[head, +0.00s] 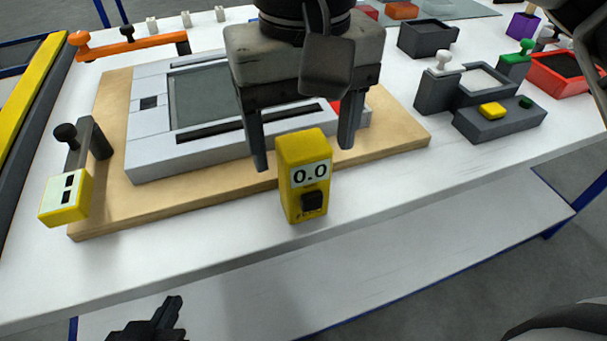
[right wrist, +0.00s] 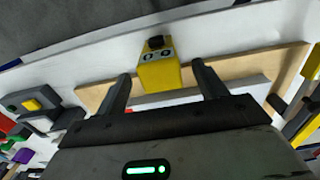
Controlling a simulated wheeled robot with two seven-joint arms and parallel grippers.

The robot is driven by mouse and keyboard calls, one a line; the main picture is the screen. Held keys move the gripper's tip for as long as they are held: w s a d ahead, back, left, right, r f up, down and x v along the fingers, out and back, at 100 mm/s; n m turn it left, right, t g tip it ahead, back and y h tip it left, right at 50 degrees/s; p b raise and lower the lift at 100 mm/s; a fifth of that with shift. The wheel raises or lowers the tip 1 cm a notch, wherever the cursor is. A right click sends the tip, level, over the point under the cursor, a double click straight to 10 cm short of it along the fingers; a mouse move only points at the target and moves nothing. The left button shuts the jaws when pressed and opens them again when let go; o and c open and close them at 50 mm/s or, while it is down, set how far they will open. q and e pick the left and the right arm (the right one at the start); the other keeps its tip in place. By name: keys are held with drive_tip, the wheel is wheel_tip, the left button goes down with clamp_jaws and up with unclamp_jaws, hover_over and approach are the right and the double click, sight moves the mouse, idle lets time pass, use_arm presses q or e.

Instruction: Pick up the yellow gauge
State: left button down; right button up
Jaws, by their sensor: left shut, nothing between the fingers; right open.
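The yellow gauge (head: 292,165) stands upright on the white table in front of the wooden board, with its display reading 0.0 and a black knob below it. In the right wrist view the gauge (right wrist: 158,74) shows between the two fingers, its top towards the camera. My right gripper (head: 303,156) is open, pointing down, with one finger to each side of the gauge and a visible gap; whether the fingertips are level with it in depth is hard to tell. My left gripper (head: 160,322) is shut and empty, low at the bottom left, in front of the table edge.
A wooden board (head: 105,200) carries a grey panel (head: 150,165) just behind the gauge. A yellow-and-white block (head: 66,198) with a black-knobbed handle is at left. A grey button box (head: 505,122) and a red bin (head: 545,82) stand at right. The table front is clear.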

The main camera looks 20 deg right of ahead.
sight(304, 180)
wheel_tip(304, 180, down, 4)
drive_tip(key=shift+w+r, duration=0.1)
drive_tip(key=shift+r, duration=0.05)
drive_tip(key=c, duration=1.2)
drive_tip(key=shift+r, duration=0.1)
